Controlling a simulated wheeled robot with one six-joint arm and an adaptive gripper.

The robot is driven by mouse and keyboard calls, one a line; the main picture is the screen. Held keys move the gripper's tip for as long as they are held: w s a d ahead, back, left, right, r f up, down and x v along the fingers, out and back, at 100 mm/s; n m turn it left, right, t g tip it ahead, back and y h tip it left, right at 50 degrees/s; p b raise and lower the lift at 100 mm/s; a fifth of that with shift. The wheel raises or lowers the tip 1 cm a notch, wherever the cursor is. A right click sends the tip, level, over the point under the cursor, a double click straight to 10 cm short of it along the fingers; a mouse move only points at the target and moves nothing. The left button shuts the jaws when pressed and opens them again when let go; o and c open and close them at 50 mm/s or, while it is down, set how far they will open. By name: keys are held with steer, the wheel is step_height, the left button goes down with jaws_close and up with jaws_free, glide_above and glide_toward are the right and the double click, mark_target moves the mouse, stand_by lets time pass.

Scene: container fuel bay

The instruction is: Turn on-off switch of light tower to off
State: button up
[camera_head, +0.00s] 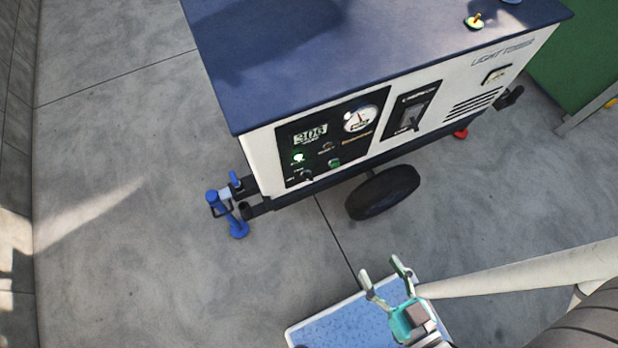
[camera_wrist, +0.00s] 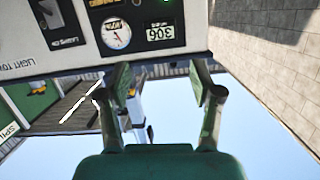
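The light tower (camera_head: 470,62) is a white cabinet with a dark blue top. Its black control panel (camera_head: 374,98) has a lit 306 display (camera_head: 310,134), a round gauge (camera_head: 360,118), a lit green lamp (camera_head: 298,157) and small controls along the bottom. A separate black plate to its right carries a larger switch lever (camera_head: 410,118); this plate also shows upside down in the wrist view (camera_wrist: 58,20). I cannot read which position the lever is in. My gripper (camera_head: 383,271) is open and empty, apart from the cabinet and below the panel in the head view; its fingers also show in the wrist view (camera_wrist: 162,76).
A wheel (camera_head: 383,192) and a blue jack stand (camera_head: 229,214) stick out below the cabinet. A blue-topped surface (camera_head: 340,325) lies under my gripper. A green container (camera_head: 585,60) stands at the upper right. Concrete floor (camera_head: 130,190) at left is clear.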

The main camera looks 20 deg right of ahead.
steer(key=w+f+m+t, duration=0.1)
steer(key=w+f+m, duration=0.25)
steer(key=f, duration=0.35)
steer(key=w+f+m, duration=0.2)
steer(key=w+f, duration=0.3)
steer(key=f, duration=0.2)
steer(key=m+t, duration=0.2)
steer(key=m, duration=0.3)
glide_toward(310, 180)
steer(key=w, duration=0.9)
steer(key=shift+w+a+r, duration=0.1)
steer(key=shift+w+r, duration=0.15)
steer(key=shift+w, duration=0.1)
steer(key=c, duration=1.2)
steer(key=shift+o, duration=0.2)
